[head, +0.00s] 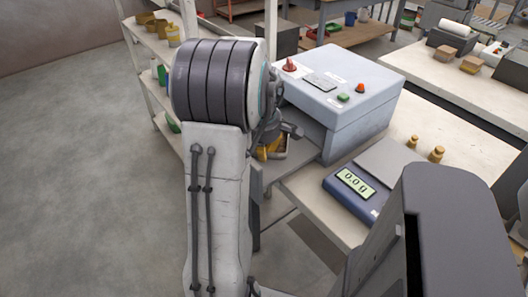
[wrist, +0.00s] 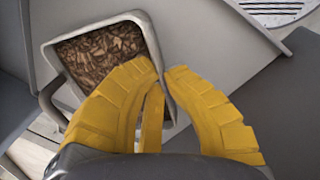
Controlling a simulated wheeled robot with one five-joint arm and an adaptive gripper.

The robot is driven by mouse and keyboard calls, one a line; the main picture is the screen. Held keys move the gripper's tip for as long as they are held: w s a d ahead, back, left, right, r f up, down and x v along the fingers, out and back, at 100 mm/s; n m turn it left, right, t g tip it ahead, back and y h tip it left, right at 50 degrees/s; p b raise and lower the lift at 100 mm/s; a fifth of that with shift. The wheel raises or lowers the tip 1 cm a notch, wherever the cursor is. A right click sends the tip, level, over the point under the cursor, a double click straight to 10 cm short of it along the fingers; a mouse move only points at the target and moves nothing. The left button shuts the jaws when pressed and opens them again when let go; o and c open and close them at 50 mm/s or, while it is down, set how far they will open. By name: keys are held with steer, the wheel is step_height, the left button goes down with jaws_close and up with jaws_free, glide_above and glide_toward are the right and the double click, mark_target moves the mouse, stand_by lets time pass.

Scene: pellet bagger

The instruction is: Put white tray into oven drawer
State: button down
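A pale grey-white square tray (wrist: 50,62) with rounded corners, filled with brown pellets, shows in the wrist view at upper left. A loop-like handle shows on its left side. My gripper (wrist: 162,70) has yellow fingers on either side of the tray's right rim, one over the inside and one outside, with only a narrow gap at the tips; it looks shut on that rim. In the head view my gripper (head: 270,148) is low beside the grey machine, mostly hidden behind my arm.
A grey machine (head: 335,95) with a red knob and buttons stands on the bench. A scale (head: 355,188) reading 0.0 g and brass weights (head: 437,154) are right of it. A shelf (head: 150,45) with small containers stands behind my arm. Open floor (head: 80,170) lies at left.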

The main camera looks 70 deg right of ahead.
steer(key=c, duration=1.4)
jaws_free()
steer(key=r, duration=0.4)
steer(key=a+r, duration=0.1)
steer(key=r, duration=0.3)
steer(key=a+r+p, duration=0.1)
steer(key=r, duration=0.3)
steer(key=shift+s, duration=0.1)
